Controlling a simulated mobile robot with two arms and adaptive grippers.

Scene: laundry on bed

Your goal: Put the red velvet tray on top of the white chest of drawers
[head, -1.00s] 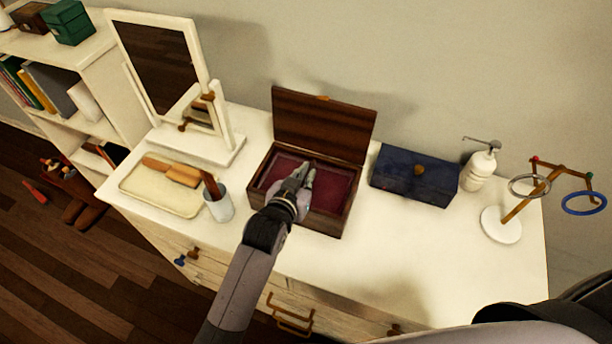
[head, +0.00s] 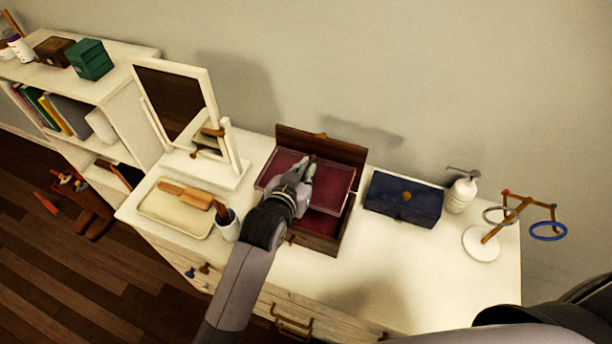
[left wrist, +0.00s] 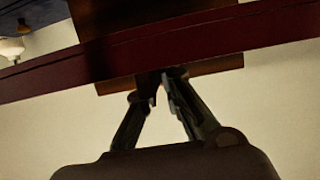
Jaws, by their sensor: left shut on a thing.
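The red velvet tray (head: 331,181) is lifted a little out of the open wooden box (head: 323,241) and hangs above it in the head view. My left gripper (head: 307,173) is shut on the tray. In the left wrist view the tray's dark red side (left wrist: 200,45) runs across the picture, with the fingertips (left wrist: 165,80) at its lower edge. The white chest of drawers (head: 384,265) stands below, with the box on its top. My right gripper is not in view.
A mirror (head: 172,100), a cream tray with a brush (head: 165,222) and a cup (head: 229,232) stand left of the box. A blue box (head: 402,199), a white dispenser (head: 462,194) and a ring stand (head: 481,246) are right. The chest's front right top is clear.

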